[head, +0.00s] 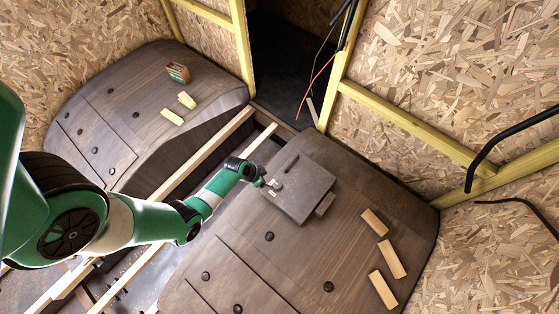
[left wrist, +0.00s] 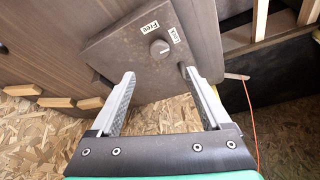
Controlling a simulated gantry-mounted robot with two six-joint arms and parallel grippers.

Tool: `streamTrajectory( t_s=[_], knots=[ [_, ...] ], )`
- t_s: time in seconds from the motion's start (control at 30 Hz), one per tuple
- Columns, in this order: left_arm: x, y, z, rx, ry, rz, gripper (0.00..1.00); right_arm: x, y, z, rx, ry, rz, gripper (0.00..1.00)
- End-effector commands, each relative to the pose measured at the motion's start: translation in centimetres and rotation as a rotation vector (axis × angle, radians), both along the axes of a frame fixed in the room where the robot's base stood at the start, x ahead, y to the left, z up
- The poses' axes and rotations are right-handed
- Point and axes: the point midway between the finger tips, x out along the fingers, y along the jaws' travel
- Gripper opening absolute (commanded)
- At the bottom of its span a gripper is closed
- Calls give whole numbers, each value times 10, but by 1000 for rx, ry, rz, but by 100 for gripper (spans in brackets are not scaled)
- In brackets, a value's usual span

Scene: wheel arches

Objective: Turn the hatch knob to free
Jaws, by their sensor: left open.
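The hatch (head: 305,196) is a flat grey-brown panel on the right wheel arch. It also fills the upper middle of the left wrist view (left wrist: 125,57). Its round grey knob (left wrist: 159,48) shows there, with a white "Free" label (left wrist: 149,27) and a second white label (left wrist: 174,36) too small to read surely. My left gripper (left wrist: 160,76) is open and empty. In the head view the left gripper (head: 268,183) is at the hatch's left part. My right gripper is not in view.
Several wooden blocks (head: 391,259) lie on the right arch, right of the hatch. The left arch (head: 105,110) carries a small box (head: 178,73) and wooden blocks (head: 172,117). Wooden beams (head: 205,155) run between the arches. An orange wire (head: 316,78) hangs at the back.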

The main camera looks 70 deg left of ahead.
Motion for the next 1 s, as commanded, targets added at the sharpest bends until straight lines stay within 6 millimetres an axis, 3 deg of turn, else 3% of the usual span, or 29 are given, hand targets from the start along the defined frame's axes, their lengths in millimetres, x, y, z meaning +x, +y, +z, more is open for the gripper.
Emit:
streamTrajectory(
  t_s=[0.17, 0.43, 0.63, 1.0],
  knots=[
    [4, 0, -12, 1, -1, -2, 81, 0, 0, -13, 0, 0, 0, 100],
    [24, 2, -65, 0, 0, -4, 81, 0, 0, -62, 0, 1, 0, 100],
    [39, 4, -97, -1, 0, -4, 81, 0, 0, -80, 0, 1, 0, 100],
    [46, 5, -107, 1, -2, -3, 81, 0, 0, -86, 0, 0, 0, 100]
  ],
)
